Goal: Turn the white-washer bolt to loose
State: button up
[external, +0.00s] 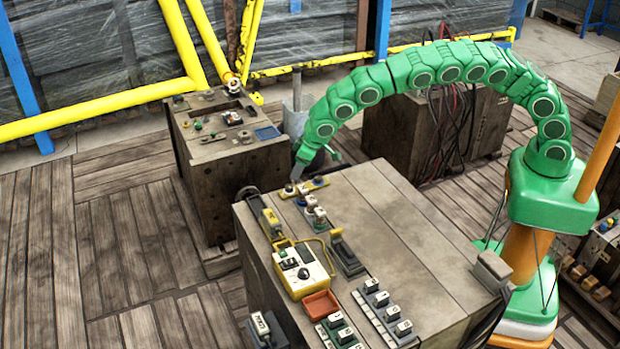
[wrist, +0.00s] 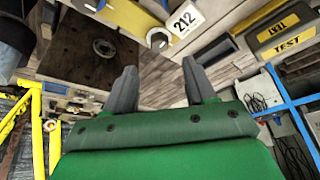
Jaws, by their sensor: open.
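A yellow strip with bolts (external: 306,188) lies at the far left corner of the wooden bench in the external view. In the wrist view the yellow strip (wrist: 125,16) crosses the top. A bolt with a pale washer (wrist: 158,40), apparently the white-washer bolt, sits on it beside a tag reading 212. Another bolt with a bluish ring (wrist: 94,4) is cut by the top edge. My gripper (wrist: 159,64) is open, with nothing between its fingers. In the external view my gripper (external: 297,173) is close over the strip. The bolt's turn position is unclear.
Tagged switches (external: 315,212), a yellow box with a knob (external: 302,269) and a red tray (external: 321,305) line the bench's left side. The bench's middle boards (external: 385,225) are clear. A second wooden block (external: 225,165) with small parts stands behind left.

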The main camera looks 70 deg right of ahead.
aim_at(289, 186)
jog(key=shift+x, duration=3.85)
grip_shut()
